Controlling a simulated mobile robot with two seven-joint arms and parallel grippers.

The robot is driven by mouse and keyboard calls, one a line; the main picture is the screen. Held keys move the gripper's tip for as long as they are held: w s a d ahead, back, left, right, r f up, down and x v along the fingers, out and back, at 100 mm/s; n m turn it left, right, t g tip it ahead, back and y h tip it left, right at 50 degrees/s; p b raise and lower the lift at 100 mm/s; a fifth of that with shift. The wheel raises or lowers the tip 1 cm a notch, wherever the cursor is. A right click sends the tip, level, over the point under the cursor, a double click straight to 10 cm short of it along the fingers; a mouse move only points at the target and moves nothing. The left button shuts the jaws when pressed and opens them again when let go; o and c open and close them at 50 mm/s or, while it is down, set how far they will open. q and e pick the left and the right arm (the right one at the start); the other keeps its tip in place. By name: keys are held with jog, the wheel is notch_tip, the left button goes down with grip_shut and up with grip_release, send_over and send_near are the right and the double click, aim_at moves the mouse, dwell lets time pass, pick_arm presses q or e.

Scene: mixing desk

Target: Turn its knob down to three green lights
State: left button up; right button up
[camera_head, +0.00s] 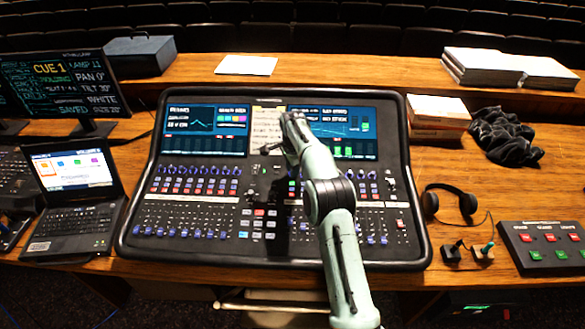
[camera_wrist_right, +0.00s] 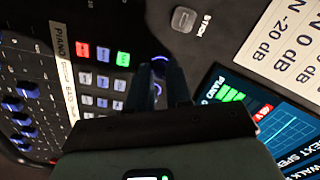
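The mixing desk (camera_head: 133,225) fills the middle of the head view. My right arm reaches over it from the lower right, and my right gripper (camera_head: 267,150) is low at the panel below the yellow note (camera_head: 267,104). In the right wrist view the two dark fingers of my right gripper (camera_wrist_right: 158,72) stand on either side of a blue-ringed knob (camera_wrist_right: 160,58). The fingers hide most of the knob; whether they press on it I cannot tell. Green light bars (camera_wrist_right: 232,95) show beside partly hidden "PIANO" lettering; their full number is unclear. My left gripper is not in view.
A small unlit knob (camera_wrist_right: 183,19) and coloured buttons (camera_wrist_right: 103,53) lie near the fingers. A laptop (camera_head: 75,195) stands left of the desk. Headphones (camera_head: 450,200), a dark cloth (camera_head: 505,135) and a button box (camera_head: 545,245) lie at the right.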

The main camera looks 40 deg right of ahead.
aim_at(293, 180)
jog(key=o, duration=0.3)
notch_tip(293, 180, up, 13)
jog(key=s+a, duration=0.1)
jog(key=shift+s+r, duration=0.15)
jog(key=shift+s, duration=0.15)
dwell(0.7)
